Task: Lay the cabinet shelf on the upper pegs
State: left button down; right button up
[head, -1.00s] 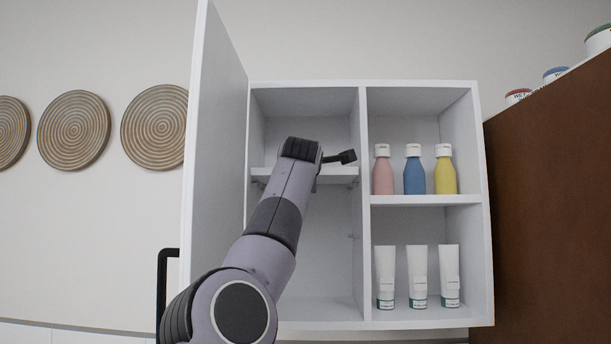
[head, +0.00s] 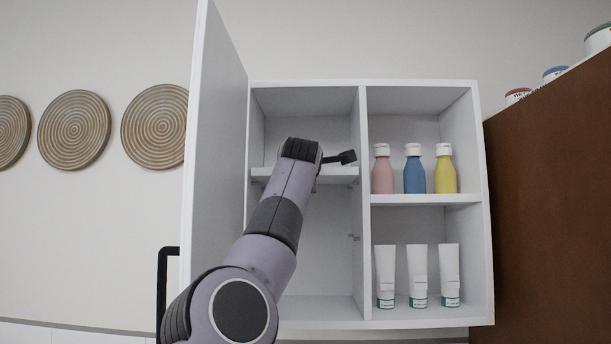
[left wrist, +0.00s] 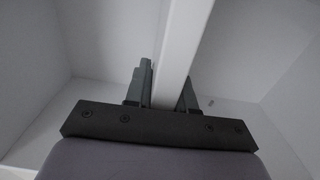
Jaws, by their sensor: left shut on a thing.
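The cabinet shelf (head: 338,175) is a white board lying across the left compartment of the open white cabinet (head: 419,86), roughly level, a little above mid-height. My left arm reaches up to its front edge, and my wrist hides the middle of the shelf. In the left wrist view the fingers of my left gripper (left wrist: 166,85) are shut on the shelf (left wrist: 187,38), one on each face. The upper pegs cannot be seen; whether the shelf rests on them is unclear. A lower peg (head: 354,238) shows on the divider. My right gripper is out of view.
The open door (head: 215,150) stands left of the compartment. Right of the divider are several bottles, including a blue bottle (head: 413,172), above white tubes (head: 418,272). A brown panel (head: 545,200) borders the cabinet's right. The space below the shelf is clear.

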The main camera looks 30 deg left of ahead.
pick_arm(q)
jog(key=shift+f+b, duration=0.4)
jog(key=shift+b, duration=0.1)
jog(key=c, duration=0.9)
grip_release()
jog(key=shift+o, duration=0.2)
jog(key=shift+f, duration=0.2)
jog(key=shift+s+d+f+b, duration=0.1)
jog(key=shift+s+d+b, duration=0.1)
jog(key=shift+b, duration=0.2)
jog(key=b+v, duration=0.5)
jog(key=v, duration=0.1)
jog(key=shift+s+d+r+b, duration=0.15)
jog(key=shift+s+r+b, duration=0.1)
jog(key=shift+s+b, duration=0.1)
